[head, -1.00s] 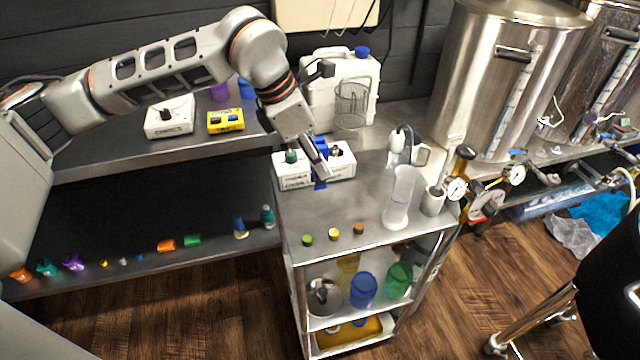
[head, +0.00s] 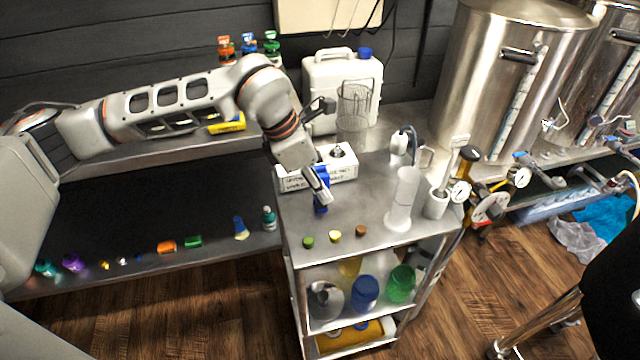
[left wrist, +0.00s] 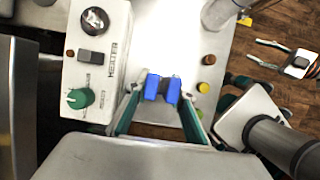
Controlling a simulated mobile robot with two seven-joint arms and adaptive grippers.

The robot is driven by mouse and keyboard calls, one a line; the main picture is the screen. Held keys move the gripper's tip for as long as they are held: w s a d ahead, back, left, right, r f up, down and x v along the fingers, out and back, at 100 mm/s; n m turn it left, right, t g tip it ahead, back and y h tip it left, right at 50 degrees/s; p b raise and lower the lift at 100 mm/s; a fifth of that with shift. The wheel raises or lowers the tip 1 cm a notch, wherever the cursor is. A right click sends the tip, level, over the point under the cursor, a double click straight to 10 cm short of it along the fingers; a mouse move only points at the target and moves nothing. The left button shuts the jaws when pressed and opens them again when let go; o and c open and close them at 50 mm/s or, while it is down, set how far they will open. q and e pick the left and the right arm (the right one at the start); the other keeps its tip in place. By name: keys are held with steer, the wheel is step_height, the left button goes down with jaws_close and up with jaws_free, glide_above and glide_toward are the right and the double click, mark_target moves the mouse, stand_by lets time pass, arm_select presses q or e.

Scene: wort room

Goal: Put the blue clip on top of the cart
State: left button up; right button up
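The blue clip (head: 321,174) is between the fingers of my left gripper (head: 320,192), over the front part of the metal cart top (head: 370,220). In the left wrist view the clip (left wrist: 163,88) shows as two blue blocks between the teal-lined fingertips, which close on it. The gripper points down at the cart top. I cannot tell whether the clip touches the surface. My right gripper (left wrist: 268,57) shows only in the left wrist view, at the right edge over the floor, with its fingers apart and nothing between them.
A white heater box (head: 322,178) stands behind the clip. Green, yellow and brown caps (head: 334,236) line the cart's front edge. A clear cylinder (head: 403,200) stands to the right. A white jug (head: 340,80) and steel kettle (head: 495,80) are behind. Bare top lies between clip and cylinder.

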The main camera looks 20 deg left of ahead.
arm_select(q)
steer(key=o, duration=0.4)
steer(key=shift+c, duration=0.2)
steer(key=shift+r, duration=0.1)
steer(key=shift+a+r, duration=0.1)
steer(key=shift+r, duration=0.2)
steer(key=p+v, duration=0.1)
steer(key=v, duration=1)
steer(key=shift+r+p, duration=0.25)
steer(key=shift+p, duration=0.1)
